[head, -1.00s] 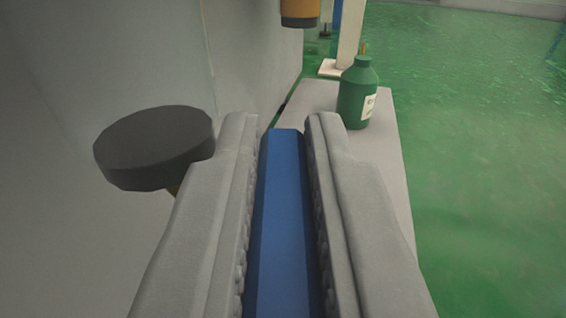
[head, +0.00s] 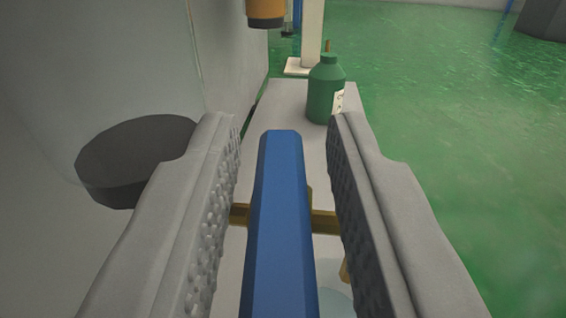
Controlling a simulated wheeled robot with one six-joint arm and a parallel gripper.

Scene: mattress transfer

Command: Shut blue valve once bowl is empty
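The blue valve handle (head: 280,215) is a long blue bar running away from me in the middle of the head view. A brass-coloured pipe (head: 325,220) crosses beneath it. My gripper (head: 285,120) is open, with one textured finger on each side of the handle and a visible gap on both sides. A small part of a pale, glassy round thing (head: 337,303) shows at the bottom, below the handle; it may be the bowl, but its contents cannot be seen.
A dark round knob (head: 135,155) is at left by a grey curved wall (head: 60,70). An orange-brown cylinder (head: 265,12) hangs at the top. Green floor (head: 440,130) lies right.

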